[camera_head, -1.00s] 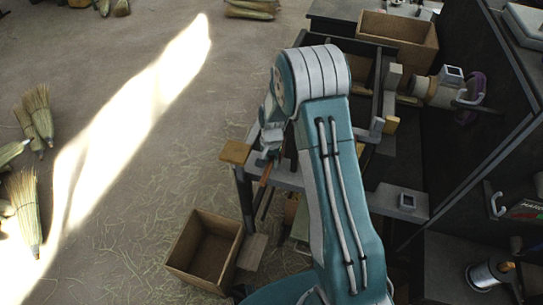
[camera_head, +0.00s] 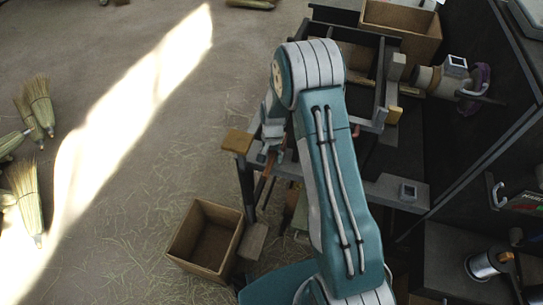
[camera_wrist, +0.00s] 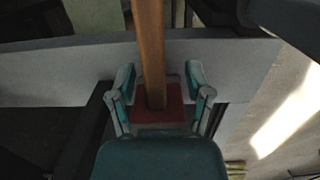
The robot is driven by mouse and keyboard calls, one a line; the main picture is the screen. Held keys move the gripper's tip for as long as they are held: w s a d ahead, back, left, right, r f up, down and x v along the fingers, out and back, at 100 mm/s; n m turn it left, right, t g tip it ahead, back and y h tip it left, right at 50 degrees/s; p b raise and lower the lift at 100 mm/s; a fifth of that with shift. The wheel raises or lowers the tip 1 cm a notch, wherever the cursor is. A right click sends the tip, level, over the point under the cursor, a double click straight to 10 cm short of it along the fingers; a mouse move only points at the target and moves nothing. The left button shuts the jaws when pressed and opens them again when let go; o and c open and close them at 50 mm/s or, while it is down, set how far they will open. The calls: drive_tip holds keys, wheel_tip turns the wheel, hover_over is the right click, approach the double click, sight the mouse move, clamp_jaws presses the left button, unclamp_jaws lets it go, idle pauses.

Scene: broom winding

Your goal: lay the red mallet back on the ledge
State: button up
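In the wrist view the red mallet has a block-shaped red head (camera_wrist: 175,97) and a long wooden handle (camera_wrist: 150,45) running to the top edge. My gripper (camera_wrist: 160,80) has its teal fingers closed in on both sides of the head, with no clear gap. A grey ledge-like plank (camera_wrist: 60,75) lies behind the fingers; whether the mallet touches it I cannot tell. In the head view my gripper (camera_head: 268,150) is at the front left of the bench frame, and the brown handle (camera_head: 264,184) slopes down below it. The head is hidden there.
A wooden pad (camera_head: 237,140) sits at the frame's left corner. An open wooden box (camera_head: 205,240) stands on the floor below. The winding machine (camera_head: 440,80) and another wooden box (camera_head: 400,25) are at the back right.

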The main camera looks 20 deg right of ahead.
drive_tip(key=shift+r, duration=0.1)
wheel_tip(320, 180, up, 12)
drive_tip(key=w, duration=0.1)
drive_tip(key=shift+d+f, duration=0.2)
drive_tip(key=shift+d, duration=0.05)
drive_tip(key=s+r+n+t, duration=0.1)
drive_tip(key=s+r+n, duration=0.1)
drive_tip(key=s+r, duration=0.5)
drive_tip(key=s+r+n+t, duration=0.1)
drive_tip(key=s+r+t, duration=0.15)
drive_tip(key=r, duration=0.85)
drive_tip(key=s+r+n+t, duration=0.1)
drive_tip(key=s+r+n, duration=0.1)
drive_tip(key=s, duration=0.7)
drive_tip(key=s+a+r+n+t, duration=0.1)
drive_tip(key=s+r+t, duration=0.1)
drive_tip(key=s+r, duration=0.3)
drive_tip(key=s, duration=0.4)
drive_tip(key=shift+a+n+h, duration=0.2)
drive_tip(key=shift+n+h, duration=0.1)
drive_tip(key=shift+n, duration=0.1)
